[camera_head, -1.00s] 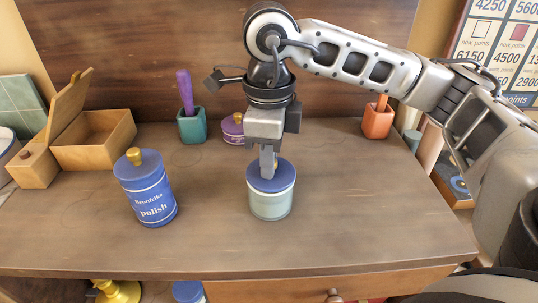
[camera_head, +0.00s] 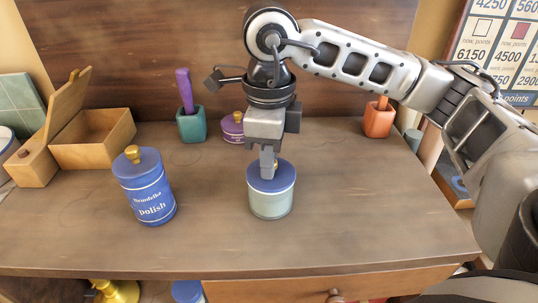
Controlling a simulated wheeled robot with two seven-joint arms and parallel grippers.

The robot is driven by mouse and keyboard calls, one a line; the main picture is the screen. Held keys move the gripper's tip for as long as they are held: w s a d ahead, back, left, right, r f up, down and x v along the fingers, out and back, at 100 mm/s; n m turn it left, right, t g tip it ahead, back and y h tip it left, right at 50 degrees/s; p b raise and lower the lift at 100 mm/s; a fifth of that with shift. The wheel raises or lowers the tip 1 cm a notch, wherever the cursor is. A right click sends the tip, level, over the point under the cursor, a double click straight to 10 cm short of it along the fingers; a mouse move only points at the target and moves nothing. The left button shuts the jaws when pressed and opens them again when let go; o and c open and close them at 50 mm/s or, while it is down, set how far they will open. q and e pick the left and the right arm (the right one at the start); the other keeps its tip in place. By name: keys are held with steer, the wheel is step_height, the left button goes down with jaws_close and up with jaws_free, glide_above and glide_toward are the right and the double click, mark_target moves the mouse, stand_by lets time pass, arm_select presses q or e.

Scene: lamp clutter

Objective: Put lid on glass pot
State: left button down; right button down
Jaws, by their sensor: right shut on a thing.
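The glass pot (camera_head: 270,204) is a pale, greenish cylinder standing upright near the middle of the desk. A blue lid (camera_head: 257,183) sits on its top and looks level. My right gripper (camera_head: 268,170) points straight down over the pot and is shut on the lid's knob. The fingers largely hide the knob. My left gripper does not show.
A blue polish tin (camera_head: 146,190) with a gold knob stands to the left. Behind are an open wooden box (camera_head: 95,145), a teal cup (camera_head: 191,126), a purple tin (camera_head: 233,129) and an orange cup (camera_head: 378,121). The desk's right front is clear.

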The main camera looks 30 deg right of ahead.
stand_by(0.3)
steer(key=c, duration=0.8)
jaws_free()
steer(key=shift+c, duration=0.2)
steer(key=shift+r+p, duration=2.25)
steer(key=shift+r, duration=1.3)
jaws_close()
